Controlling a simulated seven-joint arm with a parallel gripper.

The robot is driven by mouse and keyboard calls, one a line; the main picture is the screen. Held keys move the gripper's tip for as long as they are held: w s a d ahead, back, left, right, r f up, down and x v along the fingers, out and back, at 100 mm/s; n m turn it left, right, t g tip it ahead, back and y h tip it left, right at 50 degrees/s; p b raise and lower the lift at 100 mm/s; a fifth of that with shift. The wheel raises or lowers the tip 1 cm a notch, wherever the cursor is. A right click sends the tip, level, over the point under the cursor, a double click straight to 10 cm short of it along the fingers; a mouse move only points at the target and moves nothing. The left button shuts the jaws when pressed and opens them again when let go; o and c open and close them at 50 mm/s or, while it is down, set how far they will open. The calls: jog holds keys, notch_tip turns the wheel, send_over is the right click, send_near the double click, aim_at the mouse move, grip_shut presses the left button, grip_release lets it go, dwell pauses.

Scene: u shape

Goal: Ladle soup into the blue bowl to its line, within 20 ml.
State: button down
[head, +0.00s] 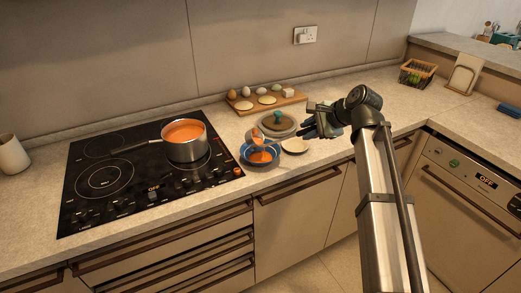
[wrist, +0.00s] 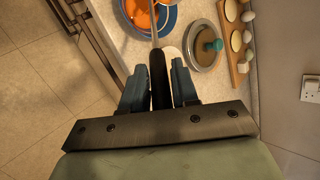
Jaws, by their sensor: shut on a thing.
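My gripper (wrist: 160,88) is shut on the black handle of the ladle (wrist: 157,70). In the head view my gripper (head: 308,122) is at the right of the blue bowl (head: 247,160). The ladle's metal shaft reaches over the blue bowl (wrist: 172,20), and its head is over or in the bowl; I cannot tell whether it touches. Orange soup shows in the bowl and at the ladle head. The bowl's line cannot be made out. A steel pot (head: 187,150) of orange soup stands on the stove.
A pot lid with a teal knob (head: 274,121) lies behind the bowl. A pale small dish (head: 296,146) is right of the bowl. A wooden board (head: 266,102) with eggs and flat rounds is at the back. The black cooktop (head: 100,205) reads OFF.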

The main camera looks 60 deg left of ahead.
jog(key=shift+w+d+f+g+y+b, duration=0.25)
jog(key=shift+d+f+y+b, duration=0.05)
jog(key=shift+f, duration=0.2)
jog(key=shift+w+d+f+g+y+b, duration=0.2)
jog(key=shift+d+f+g+y+b, duration=0.1)
jog(key=shift+f, duration=0.2)
dwell(0.8)
jog(key=shift+w+d+f+m+g+y+b, duration=0.15)
jog(key=shift+f+y+b, duration=0.1)
jog(key=shift+f+b, duration=0.15)
jog(key=shift+w+d+f+m+g+y+b, duration=0.1)
jog(key=shift+f+g+y+b, duration=0.15)
jog(key=shift+f, duration=0.2)
jog(key=shift+w+d+f+m+g+y+b, duration=0.1)
jog(key=shift+f+y+b, duration=0.1)
jog(key=shift+f+b, duration=0.25)
dwell(0.8)
jog(key=shift+w+d+f+g+y+b, duration=0.1)
jog(key=shift+f+g+y+b, duration=0.4)
jog(key=shift+f+b, duration=0.55)
jog(key=shift+w+d+f+g+y+b, duration=0.15)
jog(key=shift+f+y+b, duration=0.55)
jog(key=shift+f, duration=0.5)
dwell(1.1)
jog(key=shift+s+a, duration=0.1)
